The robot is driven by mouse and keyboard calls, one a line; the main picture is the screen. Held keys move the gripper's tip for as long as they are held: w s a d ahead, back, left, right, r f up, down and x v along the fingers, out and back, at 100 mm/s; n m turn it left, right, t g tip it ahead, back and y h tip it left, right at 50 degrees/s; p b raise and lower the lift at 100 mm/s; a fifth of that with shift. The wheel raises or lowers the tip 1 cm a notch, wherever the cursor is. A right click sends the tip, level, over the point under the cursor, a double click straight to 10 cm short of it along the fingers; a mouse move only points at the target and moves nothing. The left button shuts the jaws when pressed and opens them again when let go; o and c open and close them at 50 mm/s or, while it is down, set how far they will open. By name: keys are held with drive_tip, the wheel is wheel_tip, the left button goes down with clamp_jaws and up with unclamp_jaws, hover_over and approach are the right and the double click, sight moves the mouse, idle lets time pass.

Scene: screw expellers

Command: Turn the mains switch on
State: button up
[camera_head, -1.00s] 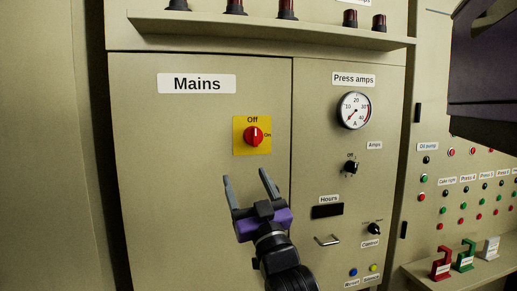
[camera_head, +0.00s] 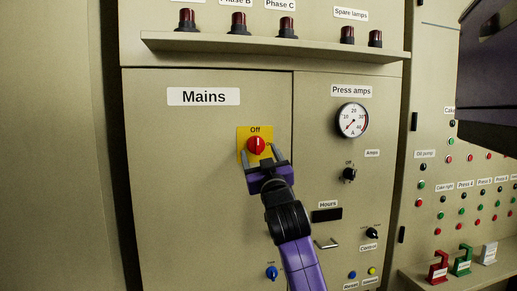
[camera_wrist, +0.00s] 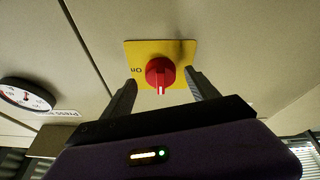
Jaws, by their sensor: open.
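The mains switch is a red round knob (camera_head: 256,146) on a yellow plate (camera_head: 241,133) below the "Mains" label (camera_head: 204,97). Its white mark points up toward "Off" in the head view. My gripper (camera_head: 260,154) is open at the lower part of the plate, with one finger on each side of the knob. In the wrist view the red knob (camera_wrist: 160,73) shows between and beyond the two fingertips (camera_wrist: 161,80), with gaps on both sides. I cannot tell how far the fingertips are from the plate. The "On" label is hidden in the head view.
A shelf (camera_head: 270,46) with several dark red lamps juts out above. To the right are a gauge (camera_head: 351,120), a small black knob (camera_head: 349,174) and a handle (camera_head: 326,244). A blue knob (camera_head: 271,272) sits lower down. The panel left of the switch is bare.

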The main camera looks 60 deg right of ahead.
drive_tip(key=shift+x, duration=1)
drive_tip(key=shift+c, duration=0.2)
clamp_jaws()
